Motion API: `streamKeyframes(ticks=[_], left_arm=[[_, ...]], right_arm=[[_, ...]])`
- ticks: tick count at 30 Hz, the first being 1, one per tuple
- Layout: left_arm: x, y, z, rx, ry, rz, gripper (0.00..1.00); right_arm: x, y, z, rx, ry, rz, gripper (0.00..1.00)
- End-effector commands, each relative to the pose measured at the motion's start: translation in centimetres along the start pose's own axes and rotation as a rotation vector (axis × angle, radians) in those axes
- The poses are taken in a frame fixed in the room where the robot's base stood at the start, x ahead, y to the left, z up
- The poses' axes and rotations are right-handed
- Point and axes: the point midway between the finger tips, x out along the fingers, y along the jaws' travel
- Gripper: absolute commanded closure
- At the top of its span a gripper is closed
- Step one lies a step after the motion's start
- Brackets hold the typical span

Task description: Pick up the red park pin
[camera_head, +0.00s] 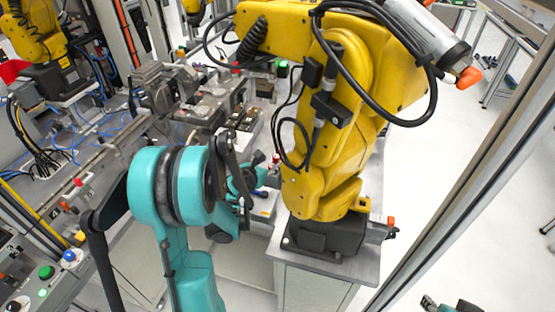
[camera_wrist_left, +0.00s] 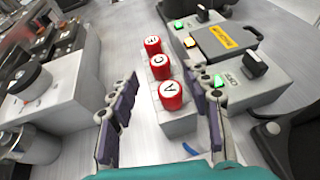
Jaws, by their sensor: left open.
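Three red round pins with white lettered tops stand in a row on a pale block (camera_wrist_left: 180,122) in the left wrist view: a near one (camera_wrist_left: 170,96), a middle one (camera_wrist_left: 160,66) and a far one (camera_wrist_left: 152,45). I cannot tell from the letters which is the park pin. My left gripper (camera_wrist_left: 163,80) is open, its purple-padded fingers apart on either side of the row. The near pin shows between the fingers, not gripped. In the head view the left gripper (camera_head: 258,172) is beside the bench, near small red tops (camera_head: 276,160).
A grey control box (camera_wrist_left: 225,45) with lit green buttons and a yellow label stands right of the pins. A pale block with metal cylinders (camera_wrist_left: 60,90) stands to the left.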

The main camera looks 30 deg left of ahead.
Motion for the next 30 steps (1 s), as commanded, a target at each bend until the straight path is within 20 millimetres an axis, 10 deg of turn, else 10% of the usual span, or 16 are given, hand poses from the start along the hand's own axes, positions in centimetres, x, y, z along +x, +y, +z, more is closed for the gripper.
streamKeyframes(ticks=[19,24,30], left_arm=[[5.5,-0.1,0.5,-0.003,-0.003,0.0,0.51],[5.5,-0.1,0.5,-0.004,-0.003,0.0,0.93],[5.5,-0.1,0.5,-0.004,-0.003,0.0,0.97]], right_arm=[[1.4,0.0,1.0,0.0,0.0,0.0,0.6],[1.4,0.0,1.0,0.0,0.0,0.0,0.6],[1.4,0.0,1.0,0.0,0.0,0.0,0.6]])
